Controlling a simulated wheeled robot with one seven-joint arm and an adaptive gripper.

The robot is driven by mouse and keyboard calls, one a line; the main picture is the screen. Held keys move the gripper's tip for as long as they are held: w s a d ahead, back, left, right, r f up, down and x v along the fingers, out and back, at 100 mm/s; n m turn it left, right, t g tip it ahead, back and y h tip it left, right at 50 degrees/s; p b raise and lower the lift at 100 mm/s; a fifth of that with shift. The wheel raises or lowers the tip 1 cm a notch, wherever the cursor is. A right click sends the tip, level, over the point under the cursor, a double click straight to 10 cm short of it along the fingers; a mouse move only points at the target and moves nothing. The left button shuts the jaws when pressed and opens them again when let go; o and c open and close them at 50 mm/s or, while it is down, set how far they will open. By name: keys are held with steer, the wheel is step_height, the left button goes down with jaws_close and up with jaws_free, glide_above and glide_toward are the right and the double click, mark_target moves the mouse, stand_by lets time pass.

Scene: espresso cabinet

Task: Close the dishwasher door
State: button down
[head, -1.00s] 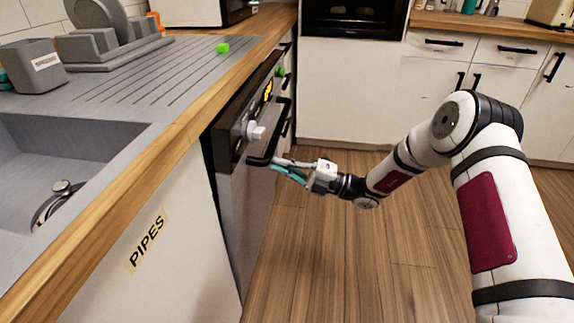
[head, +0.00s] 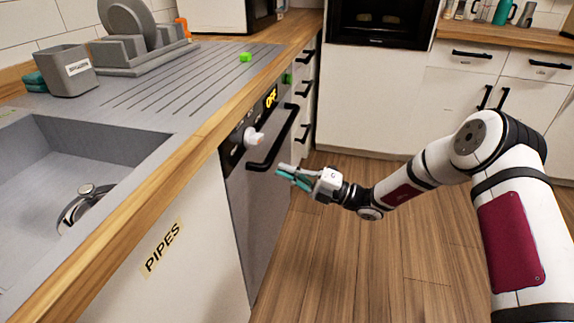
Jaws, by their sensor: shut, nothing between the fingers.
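The dishwasher door (head: 262,215) stands upright under the wooden counter edge and looks flush with the white cabinet front beside it. Its black handle (head: 273,148) runs along the upper front, below a dark control panel with a white knob (head: 254,137) and a yellow "OFF" display (head: 271,97). My gripper (head: 281,173), with grey and teal fingers, is shut and empty in front of the door.
The counter with a sink (head: 85,180) and dish rack (head: 145,55) lies on the left. A white cabinet marked "PIPES" (head: 165,250) is nearer than the dishwasher. Drawers (head: 305,90) stand beyond it. The wooden floor (head: 340,260) on the right is clear.

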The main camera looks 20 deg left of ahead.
steer(key=r+p+v, duration=0.1)
steer(key=p+v, duration=0.1)
steer(key=v, duration=1)
steer(key=s+d+r+n+g+h, duration=0.3)
steer(key=s+r+n+h, duration=0.3)
steer(key=s+r+n, duration=0.35)
steer(key=s+d+r+n+g+h, duration=0.3)
steer(key=s+r+n+h, duration=0.3)
steer(key=s+r+n, duration=0.4)
steer(key=s+d+r+n+t+h, duration=0.1)
steer(key=s+d+n+t+h, duration=0.3)
steer(key=s+d+n, duration=0.6)
steer(key=s+d+n+t+h, duration=0.2)
steer(key=s+d+n+h, duration=0.5)
steer(key=s, duration=0.5)
step_height(320, 180, up, 27)
steer(key=d+t+y+p, duration=0.1)
steer(key=t+p, duration=0.3)
steer(key=p, duration=2.1)
steer(key=shift+s+d+y+p, duration=0.2)
steer(key=shift+d+y+p, duration=0.1)
steer(key=shift+d, duration=0.05)
steer(key=shift+r+m, duration=0.1)
steer(key=shift+m, duration=0.15)
